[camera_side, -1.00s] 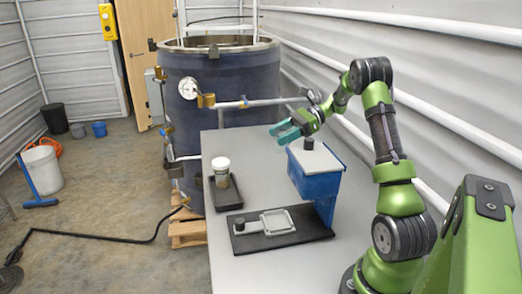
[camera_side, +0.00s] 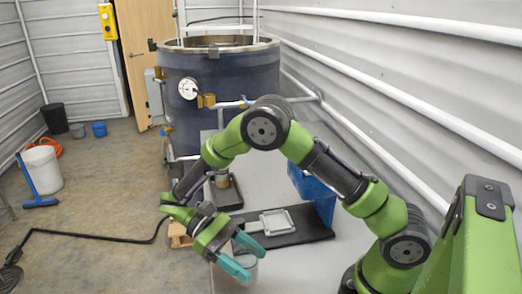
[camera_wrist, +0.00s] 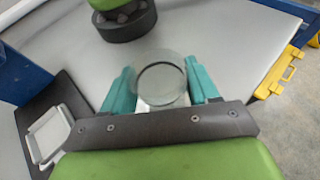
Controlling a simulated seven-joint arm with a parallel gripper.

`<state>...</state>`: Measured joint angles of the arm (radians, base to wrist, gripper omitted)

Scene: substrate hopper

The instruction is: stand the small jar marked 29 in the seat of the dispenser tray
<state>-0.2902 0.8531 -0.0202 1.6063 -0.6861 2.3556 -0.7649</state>
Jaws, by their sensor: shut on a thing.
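My gripper (camera_side: 240,258) is shut on a clear glass jar (camera_side: 248,264), low over the near-left part of the grey table. In the wrist view the jar (camera_wrist: 160,78) sits between the two teal fingers, its round rim towards the camera. No number is readable on it. I cannot tell whether it touches the table. A black base (camera_side: 318,231) with a pale square frame (camera_side: 291,217), which looks like the dispenser tray, lies behind the gripper at the blue hopper's foot. The frame also shows at left in the wrist view (camera_wrist: 38,130). The gripper hides the base's left end.
A small black tray (camera_side: 232,201) farther back holds a brown-filled jar (camera_side: 222,180), partly behind my arm. The blue hopper (camera_side: 308,187) is partly covered by my arm. The near table (camera_side: 300,265) is clear.

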